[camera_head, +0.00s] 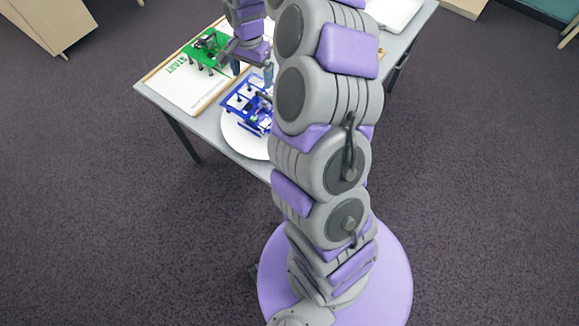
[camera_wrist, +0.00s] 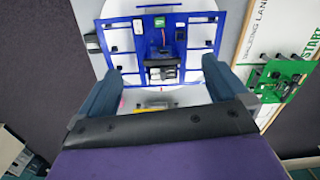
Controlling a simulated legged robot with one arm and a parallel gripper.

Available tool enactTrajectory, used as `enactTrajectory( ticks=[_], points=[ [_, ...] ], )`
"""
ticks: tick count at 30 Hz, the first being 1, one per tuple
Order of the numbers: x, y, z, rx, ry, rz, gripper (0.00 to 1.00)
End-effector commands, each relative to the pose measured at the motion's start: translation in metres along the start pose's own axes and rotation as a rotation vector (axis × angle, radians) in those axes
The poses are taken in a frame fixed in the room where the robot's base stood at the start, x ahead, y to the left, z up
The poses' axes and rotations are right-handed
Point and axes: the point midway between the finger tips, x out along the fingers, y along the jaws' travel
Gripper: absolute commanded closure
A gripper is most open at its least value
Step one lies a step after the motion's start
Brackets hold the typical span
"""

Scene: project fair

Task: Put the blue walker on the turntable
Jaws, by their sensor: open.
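The blue walker (camera_head: 248,106) rests on the white round turntable (camera_head: 241,139) at the near edge of the table. In the wrist view the blue walker (camera_wrist: 160,45) lies over the white turntable (camera_wrist: 178,96), with its frame spread across the disc. My gripper (camera_head: 252,72) is just above and behind the walker in the head view. In the wrist view its two fingers (camera_wrist: 165,92) are apart, with nothing held between them. My arm hides the right part of the turntable in the head view.
A green walker (camera_head: 207,48) stands on a white board marked START (camera_head: 190,88) at the table's left. The board also shows in the wrist view (camera_wrist: 305,20). A pale flat object (camera_head: 395,12) lies at the table's far right. Dark carpet (camera_head: 110,200) surrounds the table.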

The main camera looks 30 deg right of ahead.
Motion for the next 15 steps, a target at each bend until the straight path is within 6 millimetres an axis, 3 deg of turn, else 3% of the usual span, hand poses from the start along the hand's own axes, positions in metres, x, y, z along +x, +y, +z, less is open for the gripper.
enactTrajectory(
  ticks=[1,8,15],
  points=[
    [-0.017,0.001,0.018,-0.067,-0.004,-0.011,0.0],
    [-0.067,0.032,0.105,-0.391,-0.036,-0.011,0.0],
    [-0.098,0.094,0.18,-0.673,-0.054,0.025,0.0]
  ],
)
